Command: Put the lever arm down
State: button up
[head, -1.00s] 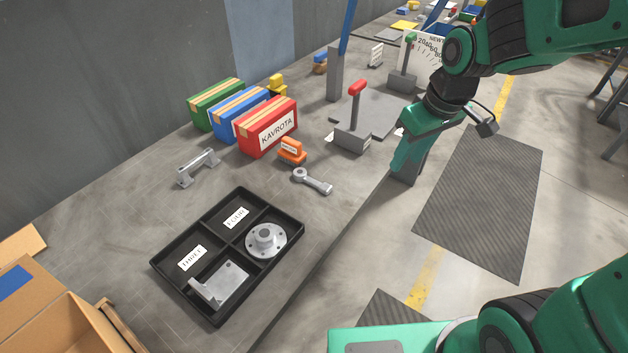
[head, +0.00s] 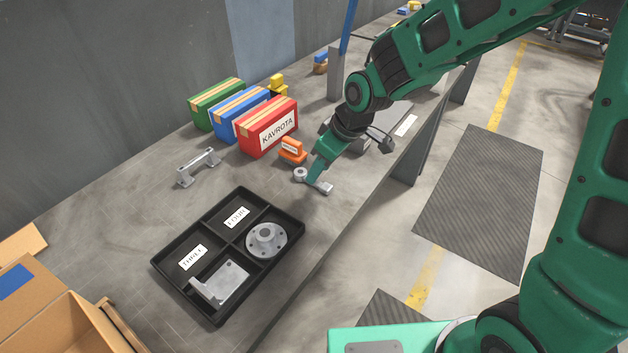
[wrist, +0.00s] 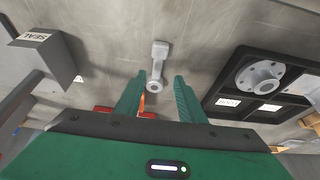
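The lever arm (head: 321,187), a grey metal link with a round eye at one end, lies on the table between the orange block and the black tray. In the wrist view the lever arm (wrist: 158,62) lies beyond my fingertips, its ring end showing in the gap between them. My gripper (head: 313,176) is low over it in the head view and hides its middle. In the wrist view my gripper (wrist: 157,90) has its two green fingers spread apart with nothing clasped. I cannot tell the exact height of the fingertips above the part.
The black tray (head: 178,253) holds a round flange (head: 266,239) and an angled bracket (head: 219,284); its two labelled compartments look empty of parts. An orange block (head: 291,151), a red box (head: 267,128) and a grey handle-like bracket (head: 197,167) stand nearby. A grey block labelled SEAL (wrist: 45,55) is left in the wrist view.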

jog(key=shift+x, duration=2.35)
jog(key=shift+w+d, duration=0.2)
grip_shut()
jog(key=shift+r, duration=0.1)
